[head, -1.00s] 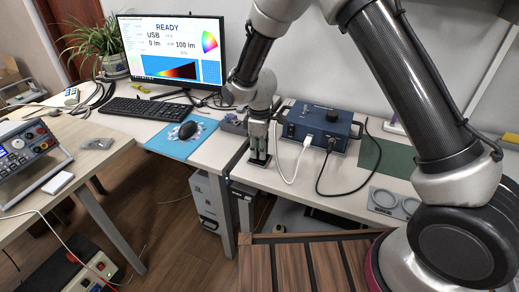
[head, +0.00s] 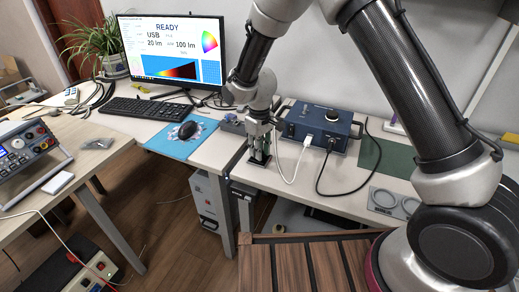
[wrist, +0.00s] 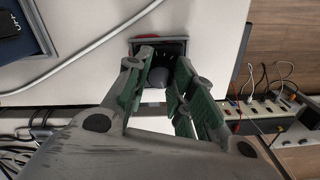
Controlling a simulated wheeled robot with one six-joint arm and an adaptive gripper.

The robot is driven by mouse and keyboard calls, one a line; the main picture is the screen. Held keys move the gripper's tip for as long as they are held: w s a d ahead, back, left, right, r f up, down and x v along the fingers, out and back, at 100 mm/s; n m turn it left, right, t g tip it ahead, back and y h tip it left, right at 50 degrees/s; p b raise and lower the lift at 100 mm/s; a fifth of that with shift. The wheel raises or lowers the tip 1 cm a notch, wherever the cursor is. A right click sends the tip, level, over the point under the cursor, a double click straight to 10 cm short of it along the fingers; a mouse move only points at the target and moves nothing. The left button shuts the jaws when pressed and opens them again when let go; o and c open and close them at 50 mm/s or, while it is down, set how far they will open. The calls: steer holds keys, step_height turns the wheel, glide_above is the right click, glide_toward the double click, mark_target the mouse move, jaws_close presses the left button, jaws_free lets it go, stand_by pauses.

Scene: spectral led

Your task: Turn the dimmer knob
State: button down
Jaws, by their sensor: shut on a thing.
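The dimmer is a small dark square box (wrist: 176,46) near the bench's front edge, and it also shows below my gripper in the head view (head: 259,162). Its rounded dark grey dimmer knob (wrist: 158,77) lies between my green-padded fingers in the wrist view. My gripper (wrist: 163,62) points down and is shut on the knob. In the head view my gripper (head: 259,152) hides the knob. The monitor (head: 172,48) reads READY, USB, 20 lm and 100 lm.
A blue box (head: 318,126) with a white and a black cable stands right of my gripper. The white cable (head: 292,168) hangs close beside it. A keyboard (head: 143,108) and a mouse on a blue mat (head: 170,147) lie to the left.

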steer(key=shift+m, duration=0.6)
steer(key=c, duration=1.2)
jaws_free()
steer(key=shift+o, duration=0.2)
steer(key=shift+r, duration=0.1)
step_height(320, 180, up, 12)
stand_by(0.9)
